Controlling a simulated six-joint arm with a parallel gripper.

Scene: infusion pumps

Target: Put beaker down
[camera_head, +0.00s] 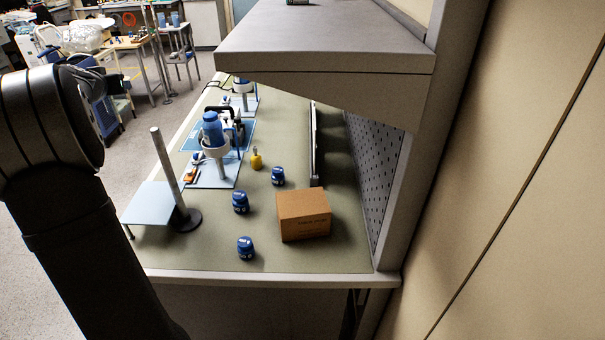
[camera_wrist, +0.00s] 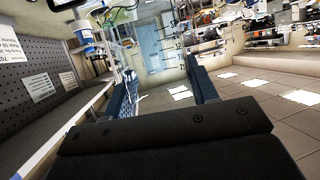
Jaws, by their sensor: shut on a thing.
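My gripper (camera_wrist: 164,88) shows in the wrist view, its two dark fingers apart with the floor seen between them. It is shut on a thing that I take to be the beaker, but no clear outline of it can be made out. In the head view the gripper is out of frame. A blue container (camera_head: 213,130) sits in a white ring on a stand on the bench (camera_head: 330,258). A blue and white container (camera_wrist: 83,34) also shows at upper left in the wrist view, well apart from the fingers.
Several blue-capped jars, one at the front (camera_head: 245,247), stand around a brown cardboard box (camera_head: 304,215). A metal post (camera_head: 168,175) rises beside a pale blue plate (camera_head: 150,203). A small yellow bottle (camera_head: 257,159) stands farther back. A grey shelf (camera_head: 325,50) overhangs the bench.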

